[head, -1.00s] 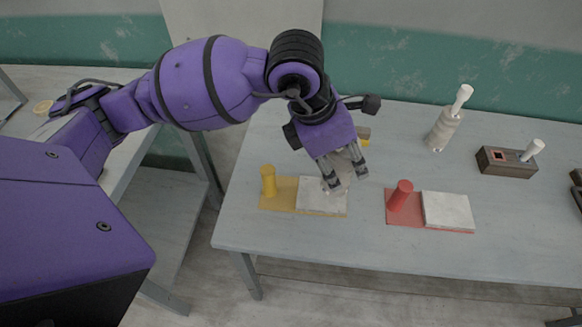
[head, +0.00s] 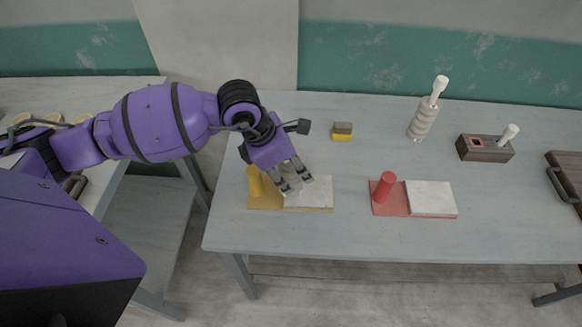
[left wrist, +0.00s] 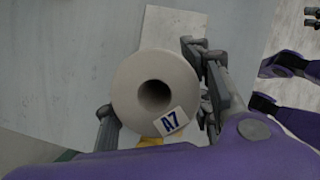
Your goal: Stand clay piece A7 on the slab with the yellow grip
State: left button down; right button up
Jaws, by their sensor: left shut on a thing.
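Clay piece A7 (left wrist: 126,92) is a pale grey round piece with a hole and an "A7" label, seen end-on in the left wrist view. My left gripper (head: 293,187) is shut on it, one finger on either side. In the head view the gripper is over the left part of the white slab (head: 318,193) with the yellow grip (head: 255,181), and its fingers mostly hide the piece. I cannot tell whether the piece touches the slab.
To the right lies another white slab (head: 432,198) with a red grip (head: 384,187). Behind are a yellow-and-brown block (head: 342,131), a ringed grey holder (head: 422,122) with a white-handled tool, and a dark wooden block (head: 484,149). The front table edge is clear.

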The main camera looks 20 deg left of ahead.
pick_arm(q)
jog(key=shift+r, duration=0.1)
jog(key=c, duration=0.9)
grip_release()
jog(key=shift+a+r, duration=0.1)
jog(key=shift+r, duration=0.15)
jog(key=v, duration=1.1)
jog(key=shift+s+r, duration=0.15)
jog(key=shift+r, duration=0.05)
